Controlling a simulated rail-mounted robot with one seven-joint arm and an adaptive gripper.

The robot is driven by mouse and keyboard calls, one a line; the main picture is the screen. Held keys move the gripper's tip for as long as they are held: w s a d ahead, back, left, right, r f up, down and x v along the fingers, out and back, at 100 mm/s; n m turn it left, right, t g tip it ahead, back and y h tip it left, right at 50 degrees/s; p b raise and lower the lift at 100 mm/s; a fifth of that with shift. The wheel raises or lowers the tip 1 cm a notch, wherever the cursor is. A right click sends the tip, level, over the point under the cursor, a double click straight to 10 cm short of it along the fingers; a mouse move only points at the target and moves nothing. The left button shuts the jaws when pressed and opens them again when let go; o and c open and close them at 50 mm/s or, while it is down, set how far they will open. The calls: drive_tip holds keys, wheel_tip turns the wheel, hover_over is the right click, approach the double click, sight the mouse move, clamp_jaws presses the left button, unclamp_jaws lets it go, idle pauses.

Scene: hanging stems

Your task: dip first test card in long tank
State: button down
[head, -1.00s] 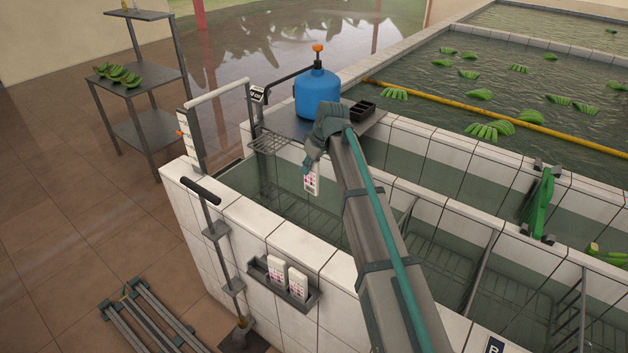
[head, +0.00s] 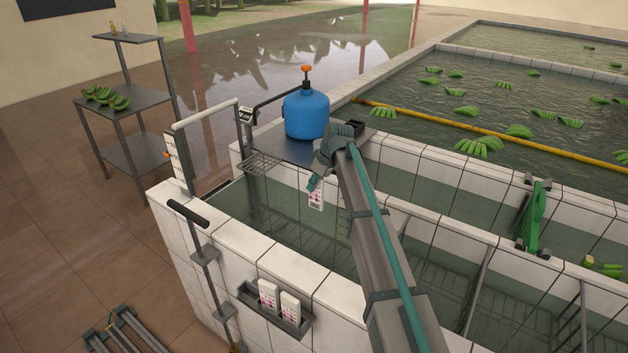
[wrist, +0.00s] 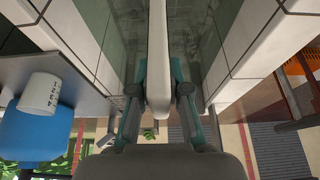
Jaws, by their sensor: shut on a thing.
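My gripper (head: 318,183) is shut on a white test card (head: 316,200) with pink and dark marks. In the head view the card hangs upright below the gripper, over the left part of the long white-tiled tank (head: 240,232) with greenish water. I cannot tell whether its lower edge touches the water. In the wrist view the card (wrist: 159,60) is seen edge-on between the two teal fingers. Two more white cards, a left one (head: 268,295) and a right one (head: 290,307), stand in a grey holder (head: 262,313) on the tank's front outer wall.
A wire rack (head: 260,163) and a black-handled rod (head: 202,245) are at the left end. Dividers (head: 478,290) cross the tank to the right.

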wheel_tip(320, 180, down, 18)
drive_tip(key=b, duration=0.7)
idle(0.4)
drive_tip(key=shift+f, duration=0.1)
idle(1.4)
wheel_tip(320, 180, up, 27)
drive_tip(key=p, duration=1.1)
idle(0.6)
idle(1.1)
